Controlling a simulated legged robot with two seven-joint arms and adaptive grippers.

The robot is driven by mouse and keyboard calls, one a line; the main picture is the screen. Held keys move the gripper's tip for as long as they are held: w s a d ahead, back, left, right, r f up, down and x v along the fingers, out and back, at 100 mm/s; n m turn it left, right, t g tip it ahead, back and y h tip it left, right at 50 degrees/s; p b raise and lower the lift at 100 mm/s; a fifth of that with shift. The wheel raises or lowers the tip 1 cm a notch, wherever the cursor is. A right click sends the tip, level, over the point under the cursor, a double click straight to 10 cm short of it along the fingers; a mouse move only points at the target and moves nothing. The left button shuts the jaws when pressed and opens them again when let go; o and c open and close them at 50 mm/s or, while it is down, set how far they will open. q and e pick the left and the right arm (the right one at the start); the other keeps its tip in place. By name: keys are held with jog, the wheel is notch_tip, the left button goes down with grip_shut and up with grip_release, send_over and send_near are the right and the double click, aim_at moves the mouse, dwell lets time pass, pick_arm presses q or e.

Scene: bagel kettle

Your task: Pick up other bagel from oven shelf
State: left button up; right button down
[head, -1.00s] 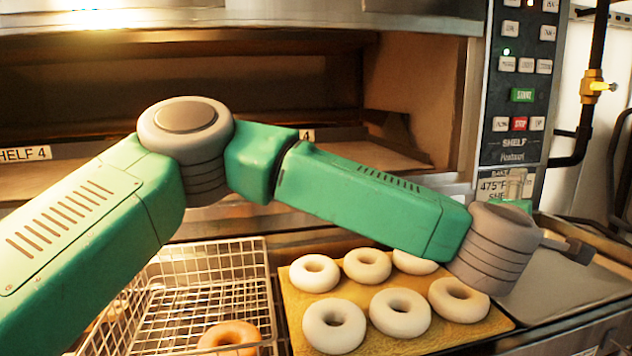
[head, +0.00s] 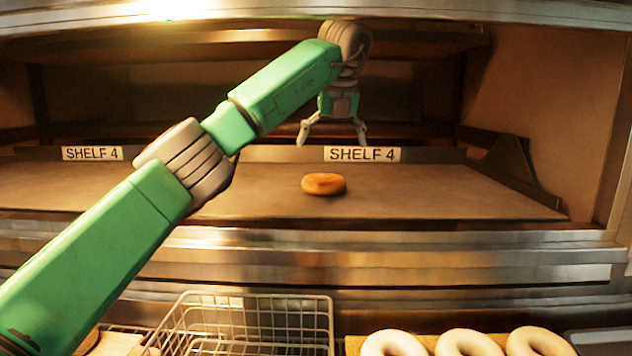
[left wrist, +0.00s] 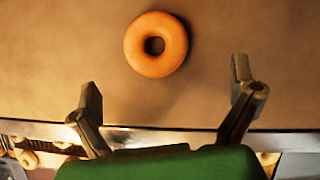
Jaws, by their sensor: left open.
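A golden-brown bagel (head: 324,184) lies alone on the oven shelf (head: 440,190), near the front in the head view. The same bagel (left wrist: 156,44) shows in the left wrist view, ahead of the fingers and slightly left of the middle between them. My left gripper (head: 332,138) is inside the oven mouth, pointing down with its fingers spread and empty. In the head view it appears above the bagel and apart from it. In the left wrist view both fingers of the gripper (left wrist: 165,85) are wide apart. My right gripper is not in view.
A wire basket (head: 245,298) stands below the oven front. Pale bagels (head: 470,343) sit on a tray at the lower right. The oven's metal front edge (head: 400,272) runs across, with a side wall (head: 570,110) at right. The shelf around the bagel is clear.

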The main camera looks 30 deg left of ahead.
aim_at(322, 181)
pick_arm(q)
jog(key=shift+s+a+r+n, duration=0.4)
jog(key=shift+s+a, duration=0.1)
jog(key=shift+a, duration=0.1)
jog(key=shift+s+f+g, duration=0.1)
jog(key=shift+f+g, duration=0.1)
jog(key=shift+g, duration=0.1)
jog(key=f, duration=0.1)
jog(key=w+f, duration=0.1)
jog(key=f, duration=0.1)
jog(key=shift+w+d+f, duration=0.25)
jog(key=shift+d+f, duration=0.1)
jog(key=shift+f, duration=0.05)
jog(key=x, duration=0.3)
jog(key=a+x, duration=0.1)
jog(key=x, duration=0.3)
jog(key=shift+w+a, duration=0.1)
jog(key=shift+a, duration=0.1)
jog(key=shift+w+d+f, duration=0.1)
jog(key=shift+d, duration=0.45)
jog(key=shift+a, duration=0.15)
jog(key=c, duration=0.8)
jog(key=shift+a, duration=0.15)
jog(key=shift+c, duration=1.3)
jog(key=shift+a, duration=0.25)
